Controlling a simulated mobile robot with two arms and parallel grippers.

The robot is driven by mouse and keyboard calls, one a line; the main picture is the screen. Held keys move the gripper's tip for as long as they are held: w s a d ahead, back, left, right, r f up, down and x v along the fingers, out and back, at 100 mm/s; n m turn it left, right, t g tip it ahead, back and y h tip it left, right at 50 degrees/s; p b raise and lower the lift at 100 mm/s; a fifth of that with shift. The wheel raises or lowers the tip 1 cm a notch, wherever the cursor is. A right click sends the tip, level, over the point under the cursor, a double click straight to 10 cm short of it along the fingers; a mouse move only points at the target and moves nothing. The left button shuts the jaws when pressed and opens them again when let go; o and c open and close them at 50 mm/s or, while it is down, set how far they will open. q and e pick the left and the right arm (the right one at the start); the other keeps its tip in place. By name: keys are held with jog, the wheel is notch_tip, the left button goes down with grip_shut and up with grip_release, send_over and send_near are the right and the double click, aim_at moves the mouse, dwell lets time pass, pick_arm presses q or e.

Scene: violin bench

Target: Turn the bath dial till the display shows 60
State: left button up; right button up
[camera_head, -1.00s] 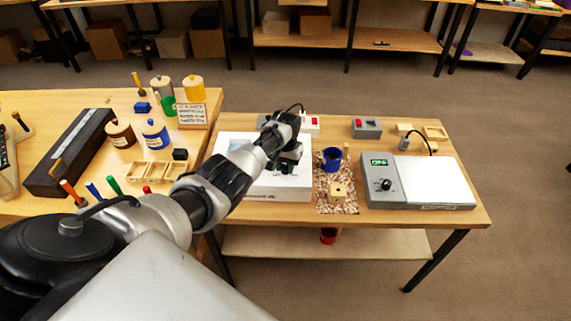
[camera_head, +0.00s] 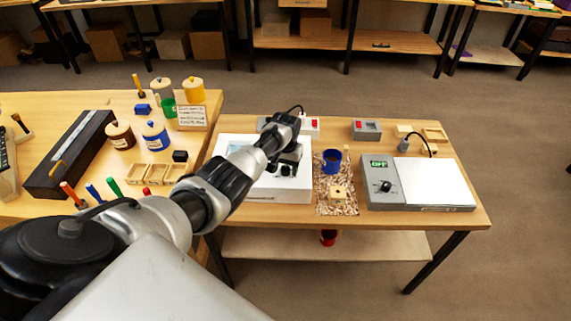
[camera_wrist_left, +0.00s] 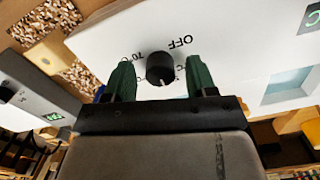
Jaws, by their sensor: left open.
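The bath (camera_head: 236,150) is a white box on the right-hand table, partly hidden behind my left arm in the head view; its white top also shows in the left wrist view (camera_wrist_left: 235,28). Its black round dial (camera_wrist_left: 160,68) has OFF and 70 °C printed around it. My left gripper (camera_wrist_left: 159,66) is open, with one green finger on each side of the dial and gaps between. In the head view my left gripper (camera_head: 287,166) is over the bath. The bath display (camera_wrist_left: 313,17) is cut off at the picture edge, so its reading cannot be told. My right gripper is out of view.
A grey hotplate (camera_head: 372,198) with its own knob and green display stands to the right. Between lie a blue cup (camera_head: 331,158) and a wooden block (camera_head: 338,192) on a speckled mat (camera_head: 322,207). Small switch boxes (camera_head: 367,128) stand behind. The left table holds jars.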

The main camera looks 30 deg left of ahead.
aim_at(286, 168)
pick_arm(q)
notch_tip(286, 168, up, 11)
dwell(0.4)
jog(key=shift+f, duration=0.2)
